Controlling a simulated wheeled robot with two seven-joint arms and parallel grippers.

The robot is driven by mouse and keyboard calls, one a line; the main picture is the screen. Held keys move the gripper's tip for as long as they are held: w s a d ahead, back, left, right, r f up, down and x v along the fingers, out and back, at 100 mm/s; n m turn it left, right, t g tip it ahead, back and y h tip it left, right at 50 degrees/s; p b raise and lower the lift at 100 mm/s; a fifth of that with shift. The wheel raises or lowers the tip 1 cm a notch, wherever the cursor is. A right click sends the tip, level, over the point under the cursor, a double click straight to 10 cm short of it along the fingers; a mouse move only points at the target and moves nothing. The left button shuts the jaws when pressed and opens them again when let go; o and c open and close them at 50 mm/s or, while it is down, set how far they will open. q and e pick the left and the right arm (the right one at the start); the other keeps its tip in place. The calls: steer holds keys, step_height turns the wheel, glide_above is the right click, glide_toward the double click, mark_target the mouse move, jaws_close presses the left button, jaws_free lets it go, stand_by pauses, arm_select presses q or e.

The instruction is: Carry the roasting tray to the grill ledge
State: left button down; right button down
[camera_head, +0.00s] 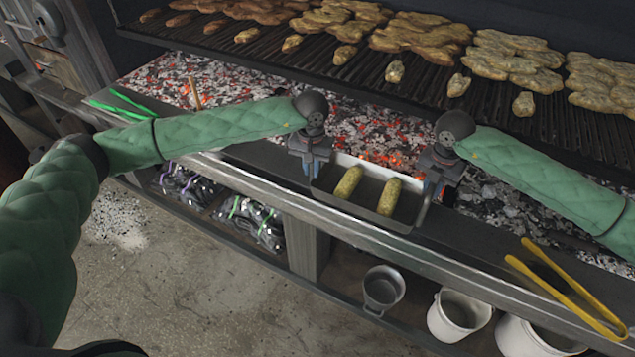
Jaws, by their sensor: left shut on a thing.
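The roasting tray (369,193) is a shallow grey metal tray at the front edge of the grill, with two browned oblong pieces of food lying in it. I cannot tell whether it rests on the grill ledge (240,170) or hangs just above it. My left gripper (310,172) is shut on the tray's left end. My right gripper (437,186) points down at the tray's right end, touching or very near its rim. Its fingertips are too dark and small to show whether they are closed.
Glowing coals (215,82) lie behind the ledge, below a grate (345,73) with many browned pieces. Yellow tongs (565,290) lie on the ledge at right, green tongs (120,106) at left. A metal pot (383,288) and white buckets (458,312) stand below.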

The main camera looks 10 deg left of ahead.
arm_select(q)
steer(key=shift+w+a+f+b, duration=0.15)
steer(key=shift+a+f+b, duration=0.15)
steer(key=shift+f+b, duration=0.2)
arm_select(e)
steer(key=shift+d+f, duration=0.45)
steer(key=shift+f, duration=0.3)
arm_select(q)
steer(key=c, duration=1.4)
jaws_free()
steer(key=shift+c, duration=0.2)
arm_select(e)
steer(key=c, duration=1.4)
jaws_free()
arm_select(q)
steer(key=shift+o, duration=0.3)
steer(key=shift+d, duration=0.15)
arm_select(e)
steer(key=shift+o, duration=0.4)
steer(key=shift+a+r, duration=0.1)
steer(key=shift+a, duration=0.1)
steer(key=shift+a, duration=0.1)
arm_select(q)
step_height(320, 180, up, 12)
steer(key=shift+f, duration=0.1)
arm_select(e)
steer(key=shift+r, duration=0.15)
step_height(320, 180, up, 12)
steer(key=shift+f, duration=0.1)
